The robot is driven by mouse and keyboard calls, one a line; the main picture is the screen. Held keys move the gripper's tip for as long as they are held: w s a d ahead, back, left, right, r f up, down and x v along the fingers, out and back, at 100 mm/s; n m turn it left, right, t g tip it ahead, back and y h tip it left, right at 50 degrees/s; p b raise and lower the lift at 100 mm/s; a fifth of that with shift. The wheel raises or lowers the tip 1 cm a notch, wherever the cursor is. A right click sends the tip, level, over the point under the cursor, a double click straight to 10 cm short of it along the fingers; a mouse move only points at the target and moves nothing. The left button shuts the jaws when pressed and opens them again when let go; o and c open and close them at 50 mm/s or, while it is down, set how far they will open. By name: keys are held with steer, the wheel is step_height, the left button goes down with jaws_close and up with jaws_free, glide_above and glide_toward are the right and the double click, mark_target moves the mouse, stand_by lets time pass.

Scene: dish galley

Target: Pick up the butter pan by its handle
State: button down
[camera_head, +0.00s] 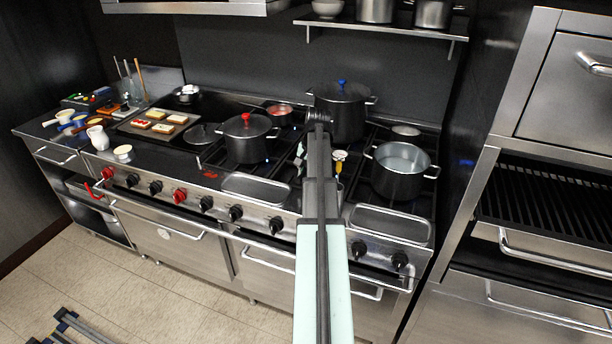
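I cannot tell for sure which vessel is the butter pan. Two small cream pans with blue handles, one of them the nearer pan (78,117), sit on the counter at the far left. A small pan with reddish contents (280,109) sits at the back of the stove, between two lidded pots. My arm reaches up the middle of the view over the stove. My gripper (319,118) is at its far end, in front of the large pot with the blue knob, away from the cream pans. Its fingers are too small and dark to read.
A pot with a red knob (247,138), a large pot with a blue knob (341,112) and an open pot (400,172) stand on the stove. A white jug (99,139) and a tray of bread (150,133) are at left. A shelf (385,29) hangs above.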

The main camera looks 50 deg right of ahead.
step_height(320, 180, up, 33)
steer(key=p, duration=0.5)
stand_by(0.6)
steer(key=shift+f, duration=0.15)
